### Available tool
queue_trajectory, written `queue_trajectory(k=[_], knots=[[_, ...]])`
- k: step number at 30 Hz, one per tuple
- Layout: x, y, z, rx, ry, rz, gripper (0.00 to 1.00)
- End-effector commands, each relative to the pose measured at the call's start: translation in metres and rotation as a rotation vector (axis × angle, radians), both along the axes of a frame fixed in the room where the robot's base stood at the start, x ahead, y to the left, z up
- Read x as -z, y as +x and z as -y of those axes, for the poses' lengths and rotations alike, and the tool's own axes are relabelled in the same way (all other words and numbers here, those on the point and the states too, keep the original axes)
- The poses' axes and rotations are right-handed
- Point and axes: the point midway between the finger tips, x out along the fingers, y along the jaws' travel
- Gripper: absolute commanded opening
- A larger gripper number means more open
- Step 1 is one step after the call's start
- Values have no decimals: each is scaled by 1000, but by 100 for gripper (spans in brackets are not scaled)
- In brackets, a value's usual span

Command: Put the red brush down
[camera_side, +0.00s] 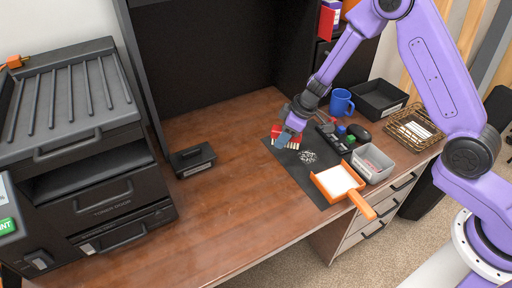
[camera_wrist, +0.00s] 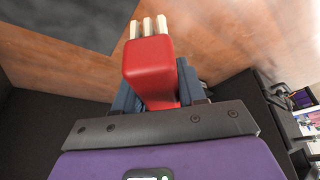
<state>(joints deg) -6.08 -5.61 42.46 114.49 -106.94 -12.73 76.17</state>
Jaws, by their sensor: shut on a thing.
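The red brush (camera_wrist: 148,66) is held in my gripper (camera_wrist: 160,90), which is shut on it in the wrist view. Its pale bristle tufts (camera_wrist: 147,27) point away from the gripper. In the side view the red brush (camera_side: 277,131) is at the back left edge of the dark mat (camera_side: 323,157), with its pale bristles low, and my gripper (camera_side: 287,136) is at it. I cannot tell whether the bristles touch the mat or hang just above it.
A small pile of metal bits (camera_side: 307,157) lies on the mat. An orange dustpan (camera_side: 340,183) lies at the front. A black box (camera_side: 193,160) is left; the desk (camera_side: 215,215) between is bare.

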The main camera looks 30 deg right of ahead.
Motion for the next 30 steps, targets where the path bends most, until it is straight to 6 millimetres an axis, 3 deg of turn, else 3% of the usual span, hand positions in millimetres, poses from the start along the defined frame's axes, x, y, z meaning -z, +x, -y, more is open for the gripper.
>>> queue_trajectory(k=[15, 24, 30], knots=[[37, 72, -19, -3, -1, -1, 12], [75, 102, -26, -3, -1, -1, 12], [85, 111, -29, -3, 0, 0, 12]])
